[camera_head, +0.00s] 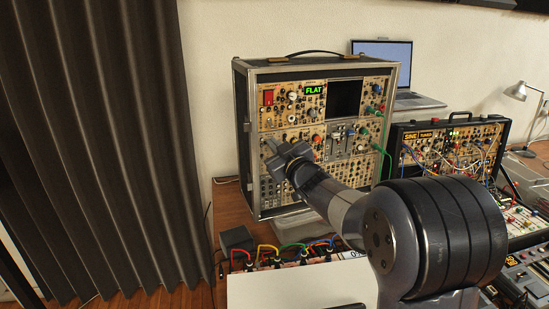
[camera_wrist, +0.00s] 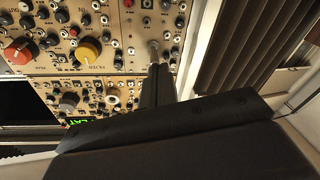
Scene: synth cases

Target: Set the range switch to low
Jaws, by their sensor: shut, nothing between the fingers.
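The tall synth case (camera_head: 243,140) stands upright on the wooden table, its tan panels packed with knobs, jacks and small switches. My gripper (camera_head: 272,146) is at the left part of its middle row in the head view. In the wrist view the panel (camera_wrist: 118,22) appears upside down, and my gripper (camera_wrist: 155,62) points at its edge column, fingers together and holding nothing. A small grey metal piece shows at the fingertips; I cannot tell whether it is a switch lever or a finger end, or whether they touch. No range switch label is readable, and my gripper hides part of the panel.
A green "FLAT" display (camera_head: 314,90) and a dark screen (camera_head: 344,98) sit in the top row. Green cables hang at the case's right. A smaller synth case (camera_head: 453,145) and a laptop (camera_head: 384,56) stand to the right.

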